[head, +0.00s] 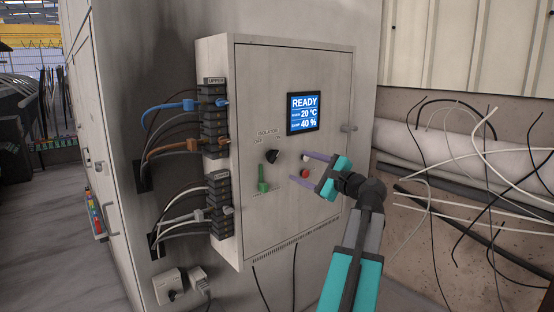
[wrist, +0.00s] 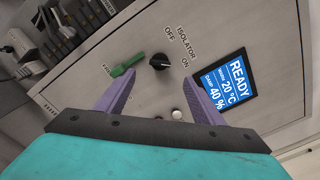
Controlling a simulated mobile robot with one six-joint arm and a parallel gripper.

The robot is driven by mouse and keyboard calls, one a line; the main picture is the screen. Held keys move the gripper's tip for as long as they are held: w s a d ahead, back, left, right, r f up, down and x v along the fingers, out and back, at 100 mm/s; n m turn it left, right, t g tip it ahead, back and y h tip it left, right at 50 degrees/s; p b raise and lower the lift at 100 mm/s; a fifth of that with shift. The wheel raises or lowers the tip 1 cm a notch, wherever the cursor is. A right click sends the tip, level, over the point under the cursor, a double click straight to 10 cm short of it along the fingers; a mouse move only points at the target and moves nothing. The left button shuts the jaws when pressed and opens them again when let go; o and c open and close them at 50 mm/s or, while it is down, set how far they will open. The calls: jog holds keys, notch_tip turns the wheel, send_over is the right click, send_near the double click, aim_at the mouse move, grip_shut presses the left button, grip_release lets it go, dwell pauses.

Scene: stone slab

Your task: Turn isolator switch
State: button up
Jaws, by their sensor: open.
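The isolator switch is a black rotary knob (head: 272,156) on the grey cabinet door, under the printed word ISOLATOR with OFF at left and ON at right. It also shows in the wrist view (wrist: 160,62), ahead of the fingers, with its pale mark towards the ON side. My gripper (head: 299,167) has two purple fingers, open and empty, to the right of the knob in the head view. In the wrist view my gripper (wrist: 156,88) has its fingers apart, with the knob beyond the gap between their tips. No contact with the knob shows.
A green lever (head: 262,180) sits below the knob. A lit screen (head: 303,113) reading READY is above right. A red button (head: 305,173) is close to the fingers. Terminal blocks with cables (head: 214,120) line the cabinet's left side. Loose cables (head: 470,170) hang at right.

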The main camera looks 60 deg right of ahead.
aim_at(275, 157)
jog(key=shift+d, duration=0.1)
jog(key=p+x, duration=0.4)
jog(key=x, duration=0.8)
jog(key=shift+w+d, duration=0.1)
jog(key=shift+w+d+f, duration=0.1)
jog(key=shift+w+d, duration=0.05)
jog(key=shift+w, duration=0.55)
